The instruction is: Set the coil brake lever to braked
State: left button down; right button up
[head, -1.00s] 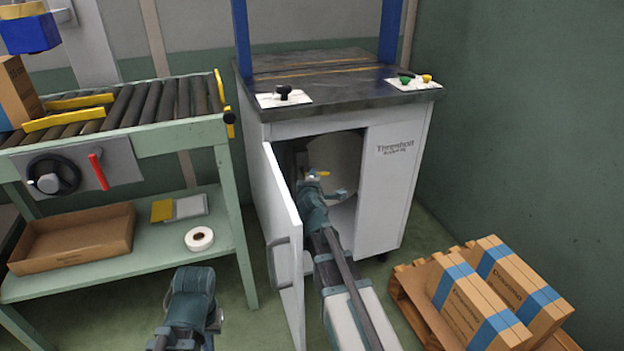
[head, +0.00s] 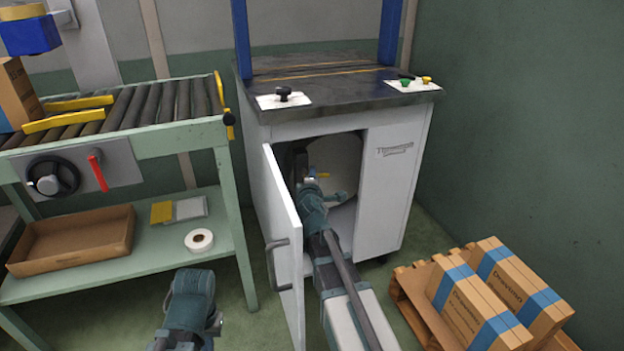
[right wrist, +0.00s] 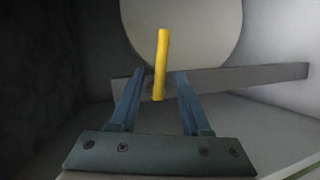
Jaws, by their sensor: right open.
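The brake lever is a thin yellow bar (right wrist: 161,62) standing nearly upright inside the open cabinet, in front of a large pale round coil (right wrist: 185,25). In the right wrist view, my open right gripper (right wrist: 157,88) has one blue finger on each side of the lever's lower end, with gaps showing on both sides. In the head view, my right arm reaches through the cabinet doorway; a small yellow bit of the lever (head: 323,175) shows by the gripper, and the arm hides much of the inside. My left arm is at the bottom; its gripper does not show.
The cabinet door (head: 283,235) stands open left of my right arm. The cabinet's right front panel (head: 392,190) is close on the other side. A roller conveyor (head: 150,105) with a lower shelf stands left. A pallet (head: 412,300) with boxes is at the lower right.

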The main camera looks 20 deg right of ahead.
jog(key=p+v, duration=0.1)
jog(key=v, duration=0.6)
jog(key=shift+s+p, duration=0.2)
jog(key=shift+p, duration=0.2)
jog(key=shift+s, duration=0.1)
